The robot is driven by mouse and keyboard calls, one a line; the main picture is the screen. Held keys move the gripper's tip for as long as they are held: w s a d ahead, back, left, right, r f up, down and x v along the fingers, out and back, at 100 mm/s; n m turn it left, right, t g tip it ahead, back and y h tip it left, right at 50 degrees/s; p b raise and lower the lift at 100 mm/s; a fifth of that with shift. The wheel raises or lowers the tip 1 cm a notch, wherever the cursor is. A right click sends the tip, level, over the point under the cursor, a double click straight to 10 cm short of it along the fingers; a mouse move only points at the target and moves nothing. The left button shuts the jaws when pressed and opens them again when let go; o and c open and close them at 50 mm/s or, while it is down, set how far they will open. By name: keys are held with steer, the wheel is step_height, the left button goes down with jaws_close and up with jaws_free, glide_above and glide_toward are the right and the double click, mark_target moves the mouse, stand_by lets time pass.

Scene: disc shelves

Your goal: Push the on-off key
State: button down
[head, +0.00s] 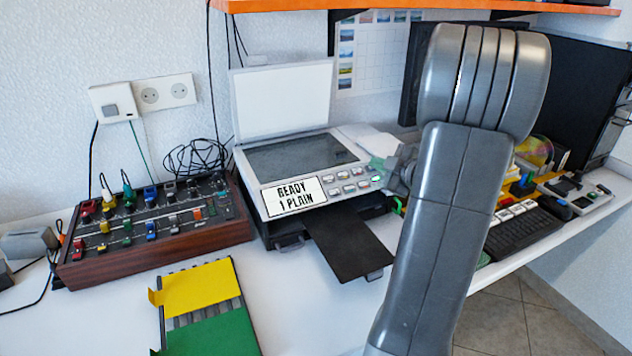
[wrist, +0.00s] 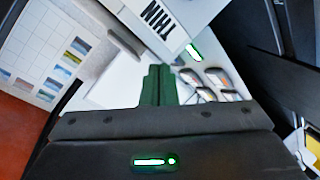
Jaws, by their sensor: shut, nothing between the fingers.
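The printer (head: 250,199) stands on the white desk with its lid raised. Its display (head: 294,196) reads "READY 1 PLAIN"; part of this lettering shows turned in the wrist view (wrist: 160,20). Right of the display are two rows of grey keys (head: 345,188). One key (head: 376,179) glows green at the right end; it also shows in the wrist view (wrist: 194,53). Its label cannot be read. My gripper (wrist: 158,70) is shut and empty, its green fingers left of and below the glowing key in the wrist view. Contact cannot be seen. In the head view my arm partly hides it.
A mixer with coloured knobs (head: 150,225) stands left of the printer. The dark output tray (head: 345,240) juts forward. Yellow and green folders (head: 205,290) lie in front. A keyboard (head: 520,235) and dark monitor (head: 580,90) are at right. An orange shelf (head: 400,5) hangs above.

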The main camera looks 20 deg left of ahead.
steer(key=shift+s+d+r+p, duration=0.25)
steer(key=shift+r+p, duration=0.15)
steer(key=shift+r, duration=0.15)
step_height(320, 180, up, 5)
steer(key=s+d+p, duration=0.2)
steer(key=p, duration=0.3)
steer(key=shift+r, duration=0.15)
